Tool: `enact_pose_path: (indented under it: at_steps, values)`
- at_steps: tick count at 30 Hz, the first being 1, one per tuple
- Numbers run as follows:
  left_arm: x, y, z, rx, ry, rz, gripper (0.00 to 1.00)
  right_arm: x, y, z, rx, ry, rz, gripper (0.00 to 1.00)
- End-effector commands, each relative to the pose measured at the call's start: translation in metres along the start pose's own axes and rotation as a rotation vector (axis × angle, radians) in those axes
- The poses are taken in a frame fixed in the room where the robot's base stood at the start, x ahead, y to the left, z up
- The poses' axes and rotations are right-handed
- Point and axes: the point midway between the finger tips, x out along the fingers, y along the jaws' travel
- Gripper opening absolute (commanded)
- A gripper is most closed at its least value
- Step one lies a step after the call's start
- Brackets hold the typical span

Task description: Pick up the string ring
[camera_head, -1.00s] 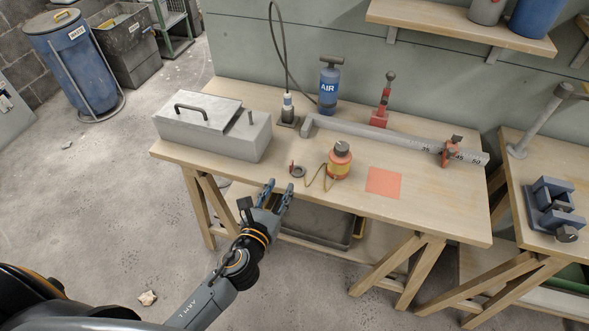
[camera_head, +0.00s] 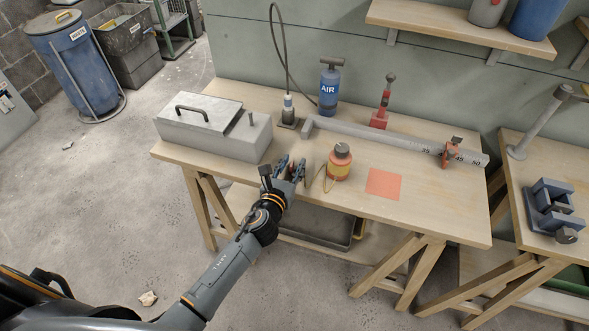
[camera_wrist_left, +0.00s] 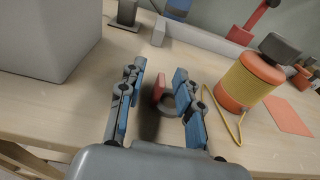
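The string ring, a small dark grey ring with a red tab, shows in the left wrist view (camera_wrist_left: 167,101) on the wooden workbench (camera_head: 430,215). My left gripper (camera_head: 291,165) is over the bench's front edge, its fingers pointing at the ring. In the left wrist view the gripper (camera_wrist_left: 159,70) is open, with one finger on each side of the ring. The right finger is very close to the ring; I cannot tell if they touch. In the head view the fingers mostly hide the ring. My right gripper is not in view.
An orange bottle with a yellow band of string (camera_head: 339,165) stands just right of the gripper, its loose string beside it. A grey metal box (camera_head: 215,132) stands to the left. An orange square (camera_head: 384,183) lies further right. A long grey bar (camera_head: 380,136) lies behind.

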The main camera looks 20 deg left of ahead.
Motion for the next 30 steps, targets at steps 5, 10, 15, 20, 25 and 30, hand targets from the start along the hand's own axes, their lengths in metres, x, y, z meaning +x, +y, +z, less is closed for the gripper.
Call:
enact_pose_path:
  at_steps: [5, 10, 15, 20, 25, 30]
  values:
    - [0.0, 0.0, 0.0, 0.0, 0.0, 0.0, 0.1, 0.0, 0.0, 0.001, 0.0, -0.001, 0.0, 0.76]
    - [-0.001, 0.0, 0.0, 0.0, 0.0, 0.0, 0.0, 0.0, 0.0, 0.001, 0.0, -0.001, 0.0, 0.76]
    - [-0.001, 0.0, 0.0, 0.0, 0.0, 0.0, 0.0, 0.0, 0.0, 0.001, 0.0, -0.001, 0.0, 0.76]
    - [-0.001, 0.0, 0.003, 0.001, -0.001, 0.0, 0.0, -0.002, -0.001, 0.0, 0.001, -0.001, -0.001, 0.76]
    - [-0.003, 0.001, 0.02, 0.003, -0.003, 0.0, 0.0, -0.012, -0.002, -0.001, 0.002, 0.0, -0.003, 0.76]
    - [-0.02, -0.002, 0.048, 0.004, -0.002, -0.003, 0.0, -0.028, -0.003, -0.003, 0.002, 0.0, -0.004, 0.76]
